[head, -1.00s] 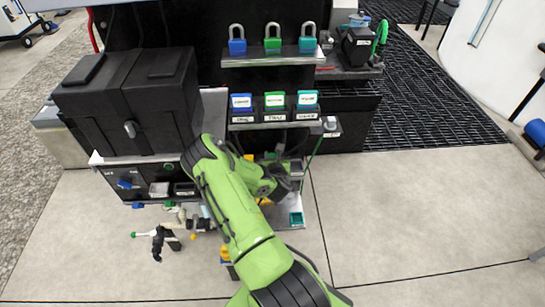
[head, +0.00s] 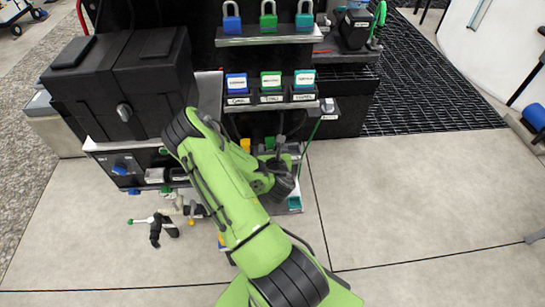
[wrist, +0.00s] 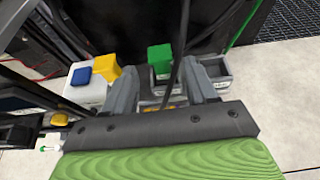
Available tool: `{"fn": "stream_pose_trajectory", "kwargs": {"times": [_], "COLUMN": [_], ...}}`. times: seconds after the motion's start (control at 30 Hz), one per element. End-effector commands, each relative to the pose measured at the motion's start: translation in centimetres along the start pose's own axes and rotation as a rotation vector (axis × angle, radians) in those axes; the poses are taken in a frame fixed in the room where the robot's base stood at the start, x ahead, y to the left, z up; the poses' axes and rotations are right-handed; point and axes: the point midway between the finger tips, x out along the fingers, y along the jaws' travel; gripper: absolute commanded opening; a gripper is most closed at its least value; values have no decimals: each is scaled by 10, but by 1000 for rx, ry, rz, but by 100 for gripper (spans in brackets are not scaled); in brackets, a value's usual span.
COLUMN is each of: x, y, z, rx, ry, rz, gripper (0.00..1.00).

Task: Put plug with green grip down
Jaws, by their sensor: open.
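The green grip of the plug (wrist: 160,57) stands upright in the wrist view, at a grey open-topped bin just beyond my fingertips. It also shows as a small green patch in the head view (head: 270,143), behind my arm. My gripper (wrist: 162,88) is open, with one grey finger on each side and no green grip between them. A dark cable crosses in front of the bin, so the plug's lower part is hidden. In the head view my green arm covers most of the gripper.
A yellow block (wrist: 107,78) and a blue block (wrist: 84,75) sit left of the green grip. An empty grey bin (wrist: 218,76) is on its right. Padlocks (head: 268,20) and labelled boxes (head: 271,83) stand on shelves above. Open floor (head: 420,200) lies to the right.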

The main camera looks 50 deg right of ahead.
Motion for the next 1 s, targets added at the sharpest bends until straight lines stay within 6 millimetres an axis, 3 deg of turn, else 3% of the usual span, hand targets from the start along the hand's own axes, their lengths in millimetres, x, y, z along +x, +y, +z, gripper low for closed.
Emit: {"fn": "stream_pose_trajectory", "kwargs": {"times": [0.1,0.2,0.37,0.47,0.63,0.77,0.87,1.0], "x": [-22,-31,-34,-33,-40,-65,-103,-181], "y": [0,0,0,4,35,78,116,161], "z": [-1,0,1,7,33,54,71,96], "rx": [0,-1,2,99,650,1145,1494,1871], "ry": [4,1,-1,2,73,204,350,585], "rz": [-1,1,0,-15,-88,-141,-194,-309], "gripper": [57,57,57,57,57,57,57,57]}}
